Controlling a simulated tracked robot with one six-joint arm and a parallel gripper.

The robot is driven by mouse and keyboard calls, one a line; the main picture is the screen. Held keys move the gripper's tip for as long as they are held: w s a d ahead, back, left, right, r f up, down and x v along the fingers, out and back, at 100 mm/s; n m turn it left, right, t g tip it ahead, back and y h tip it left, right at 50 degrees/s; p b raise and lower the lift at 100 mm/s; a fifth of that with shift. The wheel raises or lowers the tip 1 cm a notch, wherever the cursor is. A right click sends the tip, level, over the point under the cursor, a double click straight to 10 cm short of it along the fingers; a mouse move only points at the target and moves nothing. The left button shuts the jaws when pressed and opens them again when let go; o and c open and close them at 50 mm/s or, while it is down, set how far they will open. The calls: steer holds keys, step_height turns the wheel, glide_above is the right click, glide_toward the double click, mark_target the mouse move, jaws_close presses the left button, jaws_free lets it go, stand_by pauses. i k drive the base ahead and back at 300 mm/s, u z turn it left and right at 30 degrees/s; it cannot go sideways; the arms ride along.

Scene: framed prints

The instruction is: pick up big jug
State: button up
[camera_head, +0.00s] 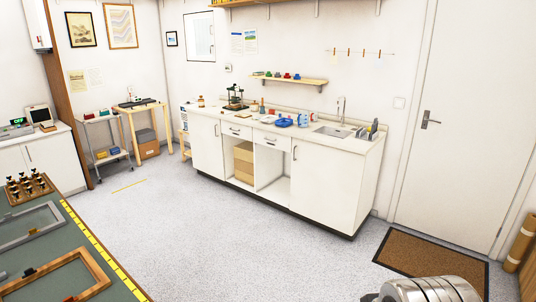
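I cannot make out a big jug for certain in the head view. Small items stand on the white counter (215,113) across the room, among them a blue object (284,122) and a blue-and-white object (303,119) left of the sink (331,131). They are too small to tell if one is a jug. A rounded metallic part at the bottom right seems to be mine. My gripper's fingers do not show.
A green-topped table (62,256) with frames (62,275) is at the lower left. Grey floor (215,230) is open between it and the counter. A brown doormat (430,262) lies before the white door (462,115). A trolley (105,140) stands at the back left.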

mark_target(303, 115)
steer(key=u, duration=0.35)
steer(key=i, duration=2.8)
steer(key=z, duration=0.5)
steer(key=i, duration=1.1)
steer(key=z, duration=0.15)
